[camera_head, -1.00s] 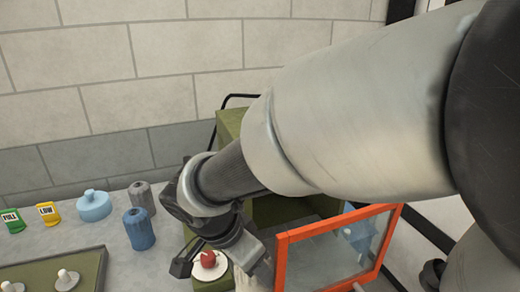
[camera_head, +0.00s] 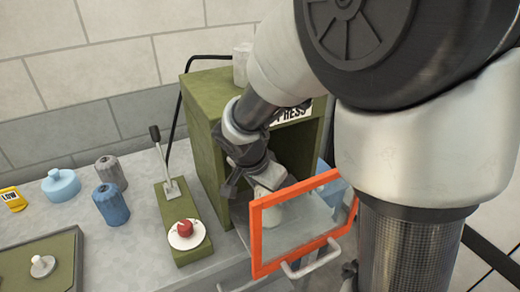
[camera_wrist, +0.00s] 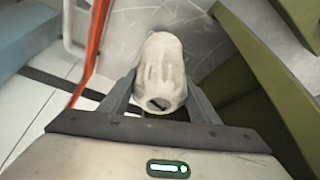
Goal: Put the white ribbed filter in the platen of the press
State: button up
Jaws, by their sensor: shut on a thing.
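The white ribbed filter (camera_wrist: 161,70) is between my fingers in the wrist view, with a dark hole in its near end. My gripper (camera_wrist: 160,98) is shut on it. In the head view my gripper (camera_head: 265,178) is at the open front of the green press (camera_head: 207,135), behind the orange-framed door. A pale shape, likely the filter (camera_head: 284,212), shows through the clear door pane, partly hidden. The platen cannot be made out clearly; a scratched grey metal surface (camera_wrist: 205,35) lies beyond the filter in the wrist view.
The orange-framed door (camera_head: 258,240) stands open in front of the press. A pale cylinder (camera_head: 241,65) sits on top of the press. To its left are a lever box with a red button (camera_head: 186,229), blue (camera_head: 111,205) and grey (camera_head: 111,172) ribbed filters, and a green tray (camera_head: 68,255).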

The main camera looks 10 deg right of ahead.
jog(key=shift+w+d, duration=0.25)
jog(key=shift+d, duration=0.1)
jog(key=shift+w+d+f+p, duration=0.45)
jog(key=shift+w+d+f, duration=0.3)
jog(key=shift+w+d, duration=0.3)
jog(key=shift+f, duration=0.2)
jog(key=o, duration=1.7)
jog(key=shift+s, duration=0.1)
